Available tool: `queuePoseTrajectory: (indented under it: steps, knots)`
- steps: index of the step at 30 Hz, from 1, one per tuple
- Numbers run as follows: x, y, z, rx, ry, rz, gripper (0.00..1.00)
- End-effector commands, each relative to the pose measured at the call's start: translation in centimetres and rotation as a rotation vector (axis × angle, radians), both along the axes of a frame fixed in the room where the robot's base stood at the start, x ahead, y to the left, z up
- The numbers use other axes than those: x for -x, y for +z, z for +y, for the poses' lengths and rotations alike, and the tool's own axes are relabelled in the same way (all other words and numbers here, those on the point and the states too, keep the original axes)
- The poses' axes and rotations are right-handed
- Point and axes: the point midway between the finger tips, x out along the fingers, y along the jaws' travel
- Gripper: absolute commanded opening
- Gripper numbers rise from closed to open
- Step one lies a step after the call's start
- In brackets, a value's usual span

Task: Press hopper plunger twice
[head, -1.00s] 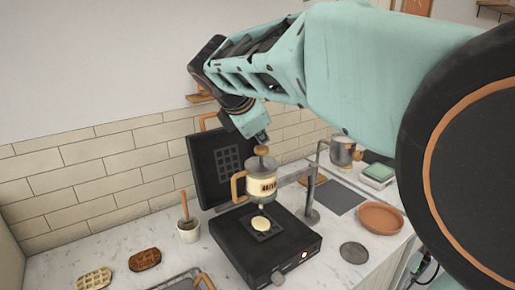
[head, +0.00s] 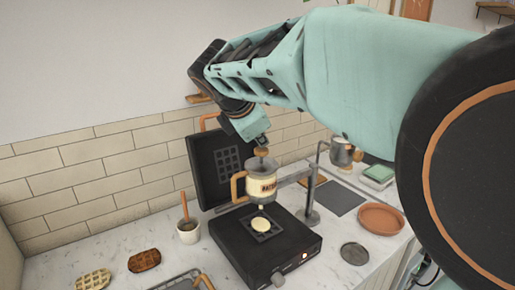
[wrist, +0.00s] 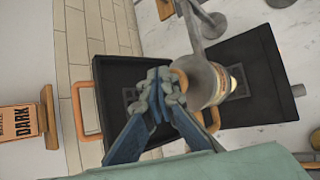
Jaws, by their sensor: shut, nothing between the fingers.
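The batter hopper (head: 262,180) is a grey and cream cylinder with an orange handle, held on a grey arm above the open waffle iron (head: 239,245). Its wooden plunger knob (head: 261,152) stands at the top. My gripper (head: 260,143) is shut and empty, pointing down right above the knob; I cannot tell whether it touches. A pale round pool of batter (head: 260,224) lies on the iron's lower plate under the spout.
Two waffles (head: 144,260) lie on the counter at the left, near a cup with an orange-handled tool (head: 188,231). The iron's raised lid (head: 217,165) stands close behind the hopper. At the right are a terracotta dish (head: 381,218) and a grey disc (head: 354,253).

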Motion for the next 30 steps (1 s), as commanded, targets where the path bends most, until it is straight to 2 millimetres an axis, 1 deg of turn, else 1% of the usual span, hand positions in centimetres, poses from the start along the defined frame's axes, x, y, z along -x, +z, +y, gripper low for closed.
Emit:
queuePoseTrajectory:
  steps: [18,26,30]
  knots:
    - [0.03,-0.96,0.02,0.0,0.0,0.002,0.0]
    - [0.05,-0.93,0.03,0.0,0.0,0.004,0.0]
    - [0.04,-0.59,0.04,0.0,0.0,0.004,0.0]
